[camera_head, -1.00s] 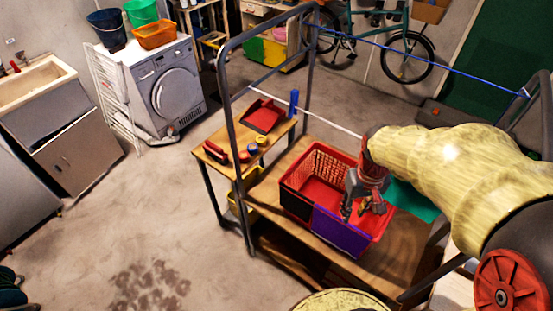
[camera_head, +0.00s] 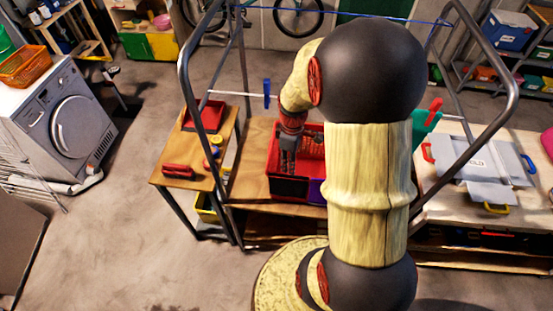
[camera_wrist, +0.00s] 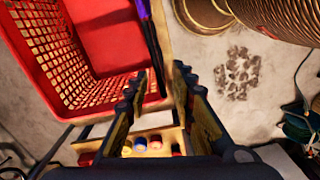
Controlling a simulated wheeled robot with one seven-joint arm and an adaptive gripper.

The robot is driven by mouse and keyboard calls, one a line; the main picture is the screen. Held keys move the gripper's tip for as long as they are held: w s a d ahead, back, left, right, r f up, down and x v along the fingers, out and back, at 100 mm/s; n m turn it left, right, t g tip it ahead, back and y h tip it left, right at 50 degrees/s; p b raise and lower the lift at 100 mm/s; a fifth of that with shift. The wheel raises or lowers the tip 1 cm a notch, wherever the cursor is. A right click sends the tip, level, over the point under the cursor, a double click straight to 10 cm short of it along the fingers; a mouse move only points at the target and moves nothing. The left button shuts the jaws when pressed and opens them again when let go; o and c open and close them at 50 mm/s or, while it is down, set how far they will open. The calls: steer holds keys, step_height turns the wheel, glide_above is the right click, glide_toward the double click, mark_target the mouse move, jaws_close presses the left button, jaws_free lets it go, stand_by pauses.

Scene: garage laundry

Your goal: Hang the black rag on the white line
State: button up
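The black rag (camera_head: 290,187) hangs over the front left wall of the red basket (camera_head: 312,143). A purple rag (camera_head: 316,191) hangs beside it on the right, partly behind my arm. My gripper (camera_head: 288,167) is at the basket's front left, above the black rag.
A blue line (camera_head: 380,17) spans the rack higher up. Dark rack posts (camera_head: 213,140) stand left and right.

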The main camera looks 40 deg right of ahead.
mark_target(289, 176)
steer(key=shift+w+d+n, duration=0.15)
steer(key=shift+w+n, duration=0.2)
steer(key=shift+n, duration=0.75)
steer(key=shift+d+f+b, duration=0.15)
steer(key=shift+f+b, duration=3.6)
steer(key=shift+f, duration=1.65)
steer(key=c, duration=0.3)
jaws_close()
steer(key=shift+r, duration=0.15)
